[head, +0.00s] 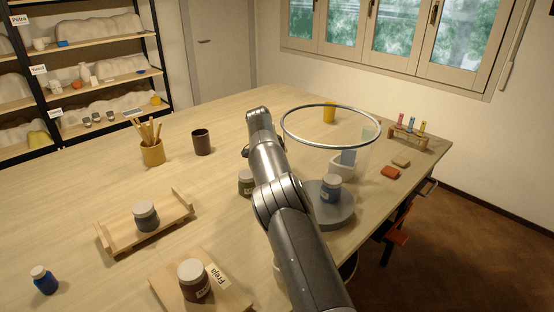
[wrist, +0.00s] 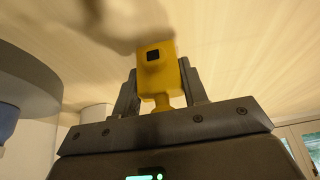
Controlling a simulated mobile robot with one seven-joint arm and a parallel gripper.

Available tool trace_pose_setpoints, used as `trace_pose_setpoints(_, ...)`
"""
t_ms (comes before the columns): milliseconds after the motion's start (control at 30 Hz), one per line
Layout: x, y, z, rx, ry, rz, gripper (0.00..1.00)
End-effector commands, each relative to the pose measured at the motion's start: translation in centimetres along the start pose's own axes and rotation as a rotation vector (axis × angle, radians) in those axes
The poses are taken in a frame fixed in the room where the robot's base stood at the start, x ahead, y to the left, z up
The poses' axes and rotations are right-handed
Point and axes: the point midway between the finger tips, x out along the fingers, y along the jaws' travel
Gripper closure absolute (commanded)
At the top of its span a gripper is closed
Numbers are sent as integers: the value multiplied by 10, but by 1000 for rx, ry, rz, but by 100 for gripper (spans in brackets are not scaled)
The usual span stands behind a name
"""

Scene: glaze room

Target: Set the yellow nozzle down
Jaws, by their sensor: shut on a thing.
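The yellow nozzle (wrist: 157,68) is between the two fingers of my gripper (wrist: 160,88) in the wrist view. It is a blocky yellow piece with a dark square on its face and a narrower neck toward the palm. The gripper is shut on it. Pale wood grain shows beyond it, with a blurred shadow at upper left; I cannot tell whether the nozzle touches the wood. In the head view my arm reaches over the table (head: 100,185), and the fingers and nozzle are hidden behind it.
A dark green jar (head: 246,183) stands just left of my arm. Bare wood lies between.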

Motion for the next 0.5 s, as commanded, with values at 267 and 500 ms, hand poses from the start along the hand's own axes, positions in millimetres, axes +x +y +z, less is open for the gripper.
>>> trace_pose_setpoints(267, 2, 0, 1, 0, -1, 0, 55)
trace_pose_setpoints(500, 2, 0, 1, 0, -1, 0, 39)
